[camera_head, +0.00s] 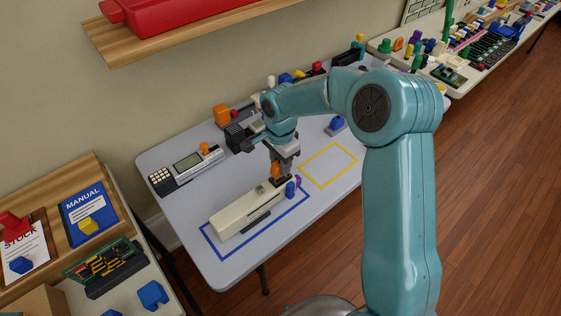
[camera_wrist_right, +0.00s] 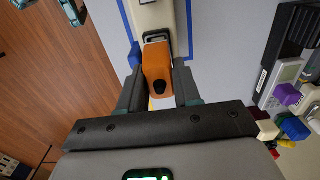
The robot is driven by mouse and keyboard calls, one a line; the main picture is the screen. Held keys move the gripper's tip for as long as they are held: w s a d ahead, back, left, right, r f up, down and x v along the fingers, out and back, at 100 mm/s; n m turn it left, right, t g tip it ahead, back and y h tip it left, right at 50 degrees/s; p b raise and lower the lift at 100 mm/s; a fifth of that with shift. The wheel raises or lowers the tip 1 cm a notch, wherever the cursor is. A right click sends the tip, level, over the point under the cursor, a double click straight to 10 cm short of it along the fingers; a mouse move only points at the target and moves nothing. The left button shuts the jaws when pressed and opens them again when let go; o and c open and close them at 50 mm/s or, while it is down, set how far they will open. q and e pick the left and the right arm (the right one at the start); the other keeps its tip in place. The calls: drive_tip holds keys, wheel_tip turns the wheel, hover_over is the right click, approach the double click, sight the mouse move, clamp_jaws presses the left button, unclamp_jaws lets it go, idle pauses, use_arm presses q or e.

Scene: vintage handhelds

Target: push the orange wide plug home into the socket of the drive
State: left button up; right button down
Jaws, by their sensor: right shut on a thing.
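The drive (camera_head: 240,211) is a long beige box lying on the table inside a blue taped outline. In the right wrist view, the drive's end (camera_wrist_right: 157,14) has a dark, pale-rimmed socket (camera_wrist_right: 157,39). My right gripper (camera_head: 278,177) is at the drive's far right end, shut on the orange wide plug (camera_head: 276,170). In the right wrist view the plug (camera_wrist_right: 157,65) sits between both fingers, its front edge close to the socket. Part of the socket opening shows beyond the plug. Whether plug and socket touch I cannot tell. My left gripper is out of view.
A blue piece (camera_head: 291,189) and a purple piece (camera_head: 298,181) stand close beside the drive's plug end. A handheld with keypad (camera_head: 187,167) lies behind, left. A yellow taped outline (camera_head: 329,165) on the right is empty. Several small things line the table's back.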

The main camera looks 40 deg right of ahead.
drive_tip(key=shift+b, duration=0.3)
idle(0.6)
drive_tip(key=shift+f+b, duration=1.1)
drive_tip(key=shift+f, duration=0.15)
drive_tip(key=c, duration=0.7)
unclamp_jaws()
wheel_tip(320, 180, up, 16)
drive_tip(key=shift+r, duration=0.2)
drive_tip(key=shift+s, duration=0.15)
